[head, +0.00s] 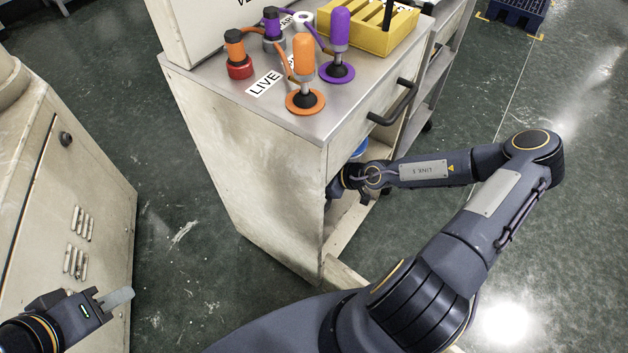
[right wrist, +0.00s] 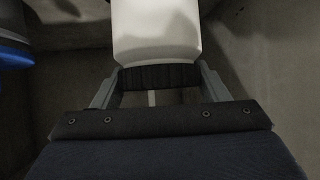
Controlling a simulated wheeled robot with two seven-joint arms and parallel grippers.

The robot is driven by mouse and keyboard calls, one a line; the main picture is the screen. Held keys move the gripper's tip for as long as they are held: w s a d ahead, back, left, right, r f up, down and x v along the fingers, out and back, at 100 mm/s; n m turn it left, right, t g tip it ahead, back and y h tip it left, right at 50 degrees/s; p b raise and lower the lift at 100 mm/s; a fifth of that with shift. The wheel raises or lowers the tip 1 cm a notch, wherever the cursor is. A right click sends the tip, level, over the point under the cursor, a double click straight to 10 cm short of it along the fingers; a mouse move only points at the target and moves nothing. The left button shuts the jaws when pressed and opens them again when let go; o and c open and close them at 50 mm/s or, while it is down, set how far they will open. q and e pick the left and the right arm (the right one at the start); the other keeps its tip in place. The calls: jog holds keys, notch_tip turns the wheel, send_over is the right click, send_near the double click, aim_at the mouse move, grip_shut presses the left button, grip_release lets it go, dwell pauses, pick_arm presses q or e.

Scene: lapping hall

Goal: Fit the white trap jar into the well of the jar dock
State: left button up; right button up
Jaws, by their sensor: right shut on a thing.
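The white trap jar (right wrist: 157,35) fills the top middle of the right wrist view, its upper end cut off by the frame. A black ribbed band (right wrist: 158,77) is at its near end. My right gripper (right wrist: 156,84) is shut on the jar, with a finger on each side of the band. In the head view my right arm reaches into the open front of the cabinet, whose side panel hides the hand and the jar. I cannot make out the jar dock or its well.
The cabinet (head: 247,165) has a handle (head: 395,103) above its opening. Orange (head: 304,85) and purple (head: 337,62) upright tools and a yellow rack (head: 375,28) stand on top. A blue object (right wrist: 12,55) is left of the jar. A beige machine (head: 75,170) stands left.

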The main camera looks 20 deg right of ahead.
jog(key=shift+r, duration=0.1)
jog(key=o, duration=1.4)
jog(key=p+v, duration=0.4)
jog(key=v, duration=0.8)
jog(key=shift+w+p, duration=0.1)
jog(key=shift+p, duration=0.2)
